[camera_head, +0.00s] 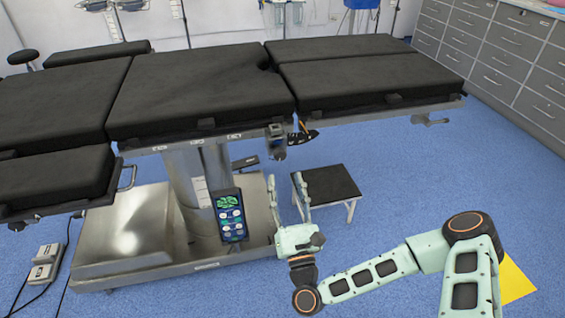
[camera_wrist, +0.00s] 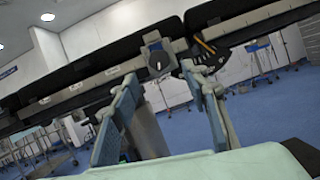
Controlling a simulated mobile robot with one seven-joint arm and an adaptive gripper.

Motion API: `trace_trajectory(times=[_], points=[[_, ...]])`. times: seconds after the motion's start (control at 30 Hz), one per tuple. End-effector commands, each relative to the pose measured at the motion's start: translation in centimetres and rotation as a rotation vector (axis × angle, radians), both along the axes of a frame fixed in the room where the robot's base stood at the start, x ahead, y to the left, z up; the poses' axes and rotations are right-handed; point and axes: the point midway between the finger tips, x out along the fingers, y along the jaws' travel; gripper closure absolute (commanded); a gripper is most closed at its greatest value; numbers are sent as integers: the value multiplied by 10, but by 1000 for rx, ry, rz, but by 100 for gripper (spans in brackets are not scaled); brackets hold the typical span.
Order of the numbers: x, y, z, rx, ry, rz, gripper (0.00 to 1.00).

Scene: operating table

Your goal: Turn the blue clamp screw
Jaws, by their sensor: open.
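A clamp (camera_head: 277,140) sits on the side rail of the operating table (camera_head: 200,100), near the rail's middle. In the wrist view my gripper's (camera_wrist: 160,76) fingers spread either side of the space below the knob.
A black fan-shaped joint with an orange lever (camera_head: 303,134) is right beside the clamp. A black-topped step stool (camera_head: 328,184) stands behind my gripper. A hand control (camera_head: 230,216) hangs by the table column. Grey drawers (camera_head: 500,60) line the right wall.

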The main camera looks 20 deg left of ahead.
Motion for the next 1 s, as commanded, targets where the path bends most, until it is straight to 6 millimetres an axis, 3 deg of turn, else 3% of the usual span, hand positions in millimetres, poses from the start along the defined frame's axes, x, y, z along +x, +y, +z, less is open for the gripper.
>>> trace_trajectory(times=[0.33,0.77,1.0], points=[[47,27,22,-4,-3,1,58],[56,31,26,-5,1,1,58],[56,31,26,-5,1,1,84]])
